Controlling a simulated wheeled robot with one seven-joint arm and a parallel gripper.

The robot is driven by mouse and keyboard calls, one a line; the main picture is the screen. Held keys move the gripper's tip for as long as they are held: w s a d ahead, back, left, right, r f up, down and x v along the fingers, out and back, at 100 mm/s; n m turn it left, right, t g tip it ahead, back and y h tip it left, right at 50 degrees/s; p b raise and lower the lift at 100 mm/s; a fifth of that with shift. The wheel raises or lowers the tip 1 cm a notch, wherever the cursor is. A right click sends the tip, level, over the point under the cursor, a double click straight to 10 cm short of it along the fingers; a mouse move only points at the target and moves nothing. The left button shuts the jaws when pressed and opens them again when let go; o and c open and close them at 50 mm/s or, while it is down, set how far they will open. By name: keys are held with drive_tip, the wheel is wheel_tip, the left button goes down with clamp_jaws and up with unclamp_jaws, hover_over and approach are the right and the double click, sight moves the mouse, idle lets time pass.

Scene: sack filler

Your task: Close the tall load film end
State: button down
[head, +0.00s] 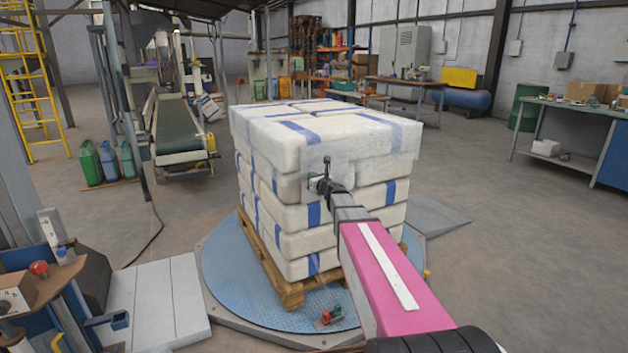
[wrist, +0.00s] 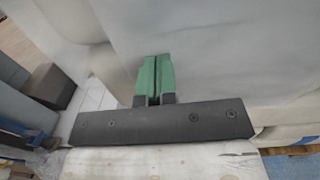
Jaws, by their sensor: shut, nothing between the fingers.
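The tall load is a stack of white sacks with blue stripes (head: 290,215), standing on a wooden pallet (head: 290,293). A translucent film patch (head: 346,172) hangs at the upper front corner of the stack. My gripper (head: 320,186) is at this patch, against or just before the stack's corner; I cannot tell whether it touches. In the wrist view my gripper's green fingers (wrist: 155,62) are together with nothing between them. A pale, smooth surface (wrist: 230,55) fills the view beyond them. Which part of it is film and which is sack is unclear.
The pallet stands on a round blue turntable (head: 225,285) with a ramp (head: 435,215) at its right. A control post with a red button (head: 39,268) is at left. Floor at right is clear.

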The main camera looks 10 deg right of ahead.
drive_tip(key=shift+x, duration=1.05)
drive_tip(key=shift+w+r, duration=0.1)
drive_tip(key=v, duration=1.5)
drive_tip(key=shift+s+a, duration=0.25)
drive_tip(key=shift+s, duration=0.05)
